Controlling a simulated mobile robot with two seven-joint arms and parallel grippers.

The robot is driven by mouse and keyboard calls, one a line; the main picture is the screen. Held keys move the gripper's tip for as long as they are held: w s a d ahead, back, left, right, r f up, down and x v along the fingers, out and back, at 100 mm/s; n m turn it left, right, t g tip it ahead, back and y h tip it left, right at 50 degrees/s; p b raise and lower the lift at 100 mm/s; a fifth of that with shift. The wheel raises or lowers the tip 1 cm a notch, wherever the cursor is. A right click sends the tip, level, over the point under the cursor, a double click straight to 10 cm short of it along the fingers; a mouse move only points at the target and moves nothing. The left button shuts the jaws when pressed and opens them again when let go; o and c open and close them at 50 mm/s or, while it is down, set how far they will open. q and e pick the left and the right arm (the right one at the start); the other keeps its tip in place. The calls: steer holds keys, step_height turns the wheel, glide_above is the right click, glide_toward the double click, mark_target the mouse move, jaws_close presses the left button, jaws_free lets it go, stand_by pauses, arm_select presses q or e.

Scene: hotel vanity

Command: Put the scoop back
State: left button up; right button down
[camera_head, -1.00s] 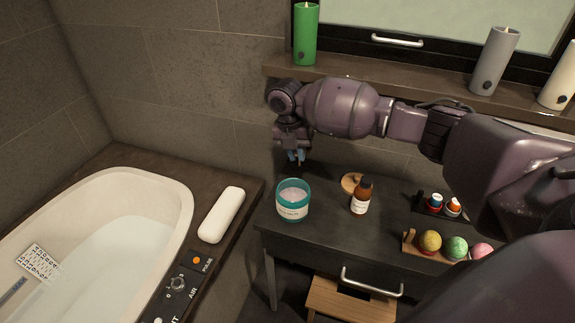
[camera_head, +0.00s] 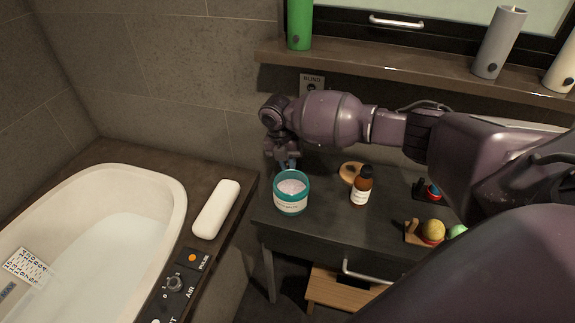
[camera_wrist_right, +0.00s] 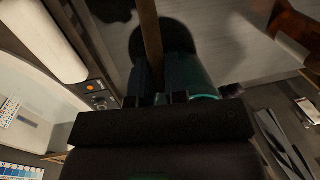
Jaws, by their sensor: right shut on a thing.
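My right gripper (camera_head: 287,162) hangs just above and behind the teal jar (camera_head: 291,205) in the head view. The jar is open, with pale contents, and stands on the dark vanity top. In the right wrist view the gripper (camera_wrist_right: 158,88) is shut on a narrow wooden handle (camera_wrist_right: 151,35), which I take to be the scoop's. The rest of the scoop is hidden. The teal jar (camera_wrist_right: 203,82) shows partly behind the fingers there. I cannot tell whether the scoop touches the jar. My left gripper is not in view.
A brown bottle (camera_head: 361,187) and a round wooden disc (camera_head: 350,171) are right of the jar. A wooden holder with round balls (camera_head: 432,230) stands farther right. A window ledge (camera_head: 390,68) with candles is above my arm. The bathtub (camera_head: 165,185) lies left.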

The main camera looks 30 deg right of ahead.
steer(key=shift+f, duration=0.65)
steer(key=c, duration=1.1)
jaws_free()
steer(key=shift+c, duration=0.2)
steer(key=shift+r, duration=0.25)
arm_select(q)
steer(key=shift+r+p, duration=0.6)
steer(key=shift+p, duration=0.2)
arm_select(e)
step_height(320, 180, up, 11)
steer(key=w+a, duration=0.1)
steer(key=shift+w+a+r, duration=0.2)
steer(key=shift+w+a, duration=0.05)
steer(key=shift+a, duration=0.05)
steer(key=shift+s+f, duration=0.1)
